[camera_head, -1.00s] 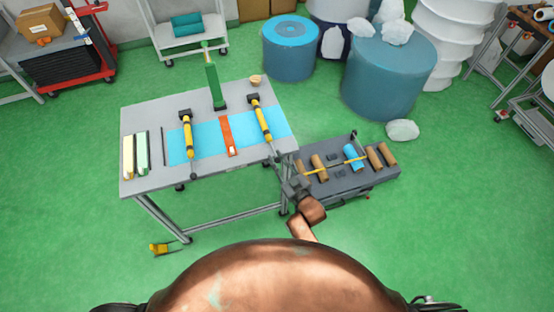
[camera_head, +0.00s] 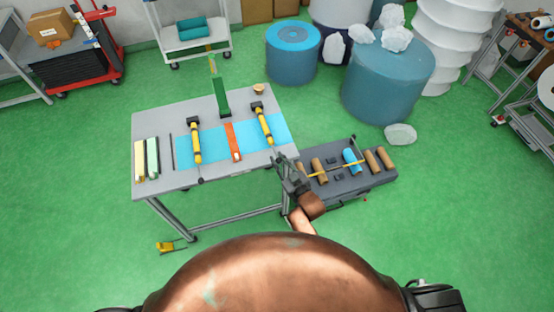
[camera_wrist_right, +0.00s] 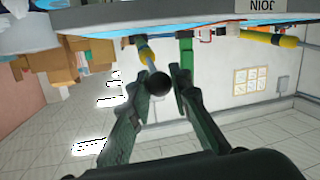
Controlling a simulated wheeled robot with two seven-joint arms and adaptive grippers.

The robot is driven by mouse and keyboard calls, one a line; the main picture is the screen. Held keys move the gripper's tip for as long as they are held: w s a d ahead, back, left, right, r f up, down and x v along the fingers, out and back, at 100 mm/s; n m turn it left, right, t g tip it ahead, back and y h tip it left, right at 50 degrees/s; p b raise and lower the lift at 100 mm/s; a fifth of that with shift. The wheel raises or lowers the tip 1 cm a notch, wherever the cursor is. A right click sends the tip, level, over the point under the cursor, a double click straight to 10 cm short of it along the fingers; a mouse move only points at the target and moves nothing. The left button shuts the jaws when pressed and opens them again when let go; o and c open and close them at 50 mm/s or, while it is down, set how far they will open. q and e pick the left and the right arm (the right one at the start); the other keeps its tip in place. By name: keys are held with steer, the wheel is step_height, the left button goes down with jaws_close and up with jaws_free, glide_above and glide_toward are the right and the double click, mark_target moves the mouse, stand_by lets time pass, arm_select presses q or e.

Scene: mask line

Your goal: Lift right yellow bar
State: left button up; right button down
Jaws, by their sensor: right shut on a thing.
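The right yellow bar (camera_head: 266,125) is a yellow handle with a black hinge at its far end, on the right side of the grey table (camera_head: 150,186). A thin rod runs from its near end to a black ball knob (camera_wrist_right: 159,84). My right gripper (camera_head: 279,157) is at this near end, by the table's right front corner. In the right wrist view, its dark fingers (camera_wrist_right: 164,78) are shut on the knob. A similar left yellow bar (camera_head: 196,143) stands on the table, apart from my gripper. My left gripper is not in view.
An orange strip (camera_head: 233,142) lies between the bars on a blue band. A green post (camera_head: 220,97) stands at the back edge. A low grey bench (camera_head: 345,183) with brown and blue rolls stands close beside my right arm. Green floor in front is mostly clear.

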steer(key=c, duration=2.1)
jaws_free()
steer(key=shift+w+r, duration=0.1)
steer(key=shift+r, duration=0.4)
steer(key=o, duration=0.3)
steer(key=shift+f, duration=0.1)
steer(key=shift+o, duration=0.3)
steer(key=shift+f, duration=0.1)
steer(key=shift+s, duration=0.2)
steer(key=v, duration=1.1)
steer(key=shift+s+d, duration=0.15)
steer(key=shift+s, duration=0.2)
